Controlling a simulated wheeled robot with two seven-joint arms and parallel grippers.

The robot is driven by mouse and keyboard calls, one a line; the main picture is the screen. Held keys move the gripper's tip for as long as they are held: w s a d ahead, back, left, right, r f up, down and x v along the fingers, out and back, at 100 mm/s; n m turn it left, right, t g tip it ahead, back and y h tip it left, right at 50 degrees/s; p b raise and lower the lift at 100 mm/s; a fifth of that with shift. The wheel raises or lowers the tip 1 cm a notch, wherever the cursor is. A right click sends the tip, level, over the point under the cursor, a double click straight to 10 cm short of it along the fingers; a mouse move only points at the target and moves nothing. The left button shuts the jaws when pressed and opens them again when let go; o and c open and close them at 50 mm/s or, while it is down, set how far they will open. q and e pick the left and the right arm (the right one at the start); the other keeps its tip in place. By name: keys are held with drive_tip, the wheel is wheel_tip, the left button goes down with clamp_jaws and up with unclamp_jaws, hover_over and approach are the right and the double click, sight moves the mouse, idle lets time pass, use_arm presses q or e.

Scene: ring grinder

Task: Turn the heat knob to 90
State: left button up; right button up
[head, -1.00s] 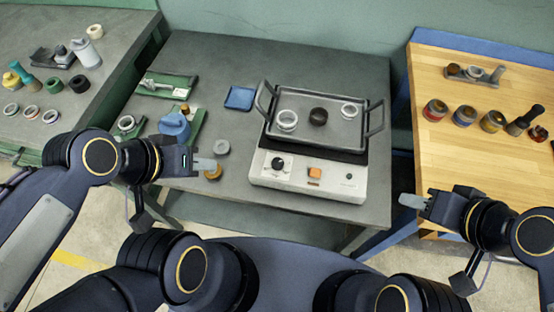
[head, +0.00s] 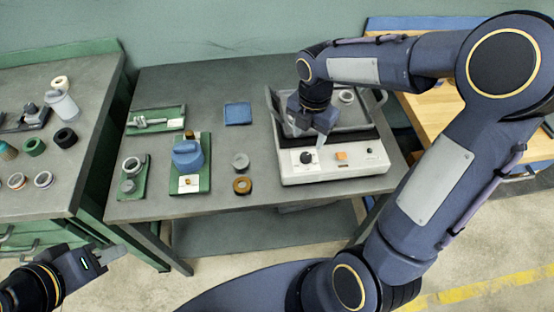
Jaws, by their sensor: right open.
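The heat knob (head: 307,157) is a round black knob on the left of the white front panel of the hot plate (head: 335,174). My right gripper (head: 309,136) is open and points down just above and behind the knob, apart from it as far as I can see. The direction of the knob's pointer is too small to read. My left gripper (head: 103,253) is low at the left, in front of the bench and far from the knob; its finger opening cannot be made out.
A metal tray (head: 350,114) with rings sits on the hot plate, partly hidden by my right arm. An orange button (head: 341,156) is right of the knob. A blue container (head: 188,156), a grey piece (head: 240,161) and a brass ring (head: 242,185) stand to the left.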

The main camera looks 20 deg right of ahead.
sight(306, 155)
wheel_tip(306, 155, down, 8)
drive_tip(key=shift+r, duration=0.1)
idle(0.4)
drive_tip(key=shift+c, duration=0.3)
drive_tip(key=shift+d, duration=0.1)
drive_tip(key=c, duration=0.9)
